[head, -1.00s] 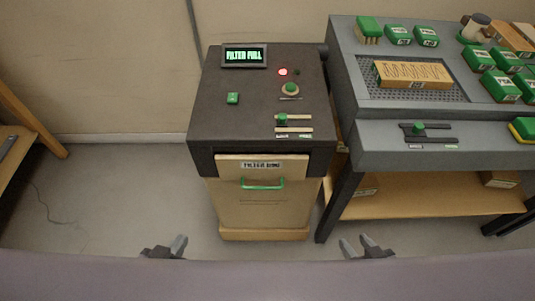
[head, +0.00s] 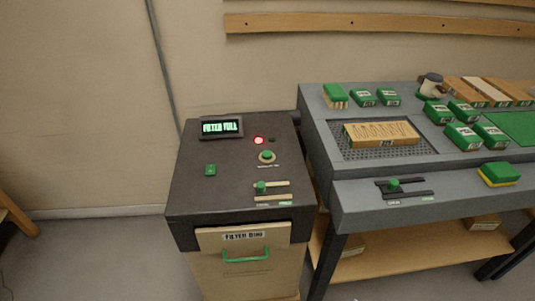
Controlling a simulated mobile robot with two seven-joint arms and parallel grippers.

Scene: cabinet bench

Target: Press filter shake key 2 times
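A dark cabinet (head: 185,205) stands in the middle left of the head view. Its top has a display (head: 221,127) reading "FILTER FULL" and a lit red lamp (head: 259,140). A small green square key (head: 210,170) sits at the left of the top. A round green button (head: 267,156) with a label below it sits at the right. I cannot read which of them is the filter shake key. A slider with a green knob (head: 261,187) lies near the front right. Neither of my grippers is in view.
Below is a drawer front (head: 230,270) labelled "FILTER BIN" with a green handle (head: 246,255). A grey bench (head: 355,190) adjoins on the right, carrying a wooden block (head: 381,134), green boxes (head: 463,136) and a brush (head: 335,95). The floor at left is clear.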

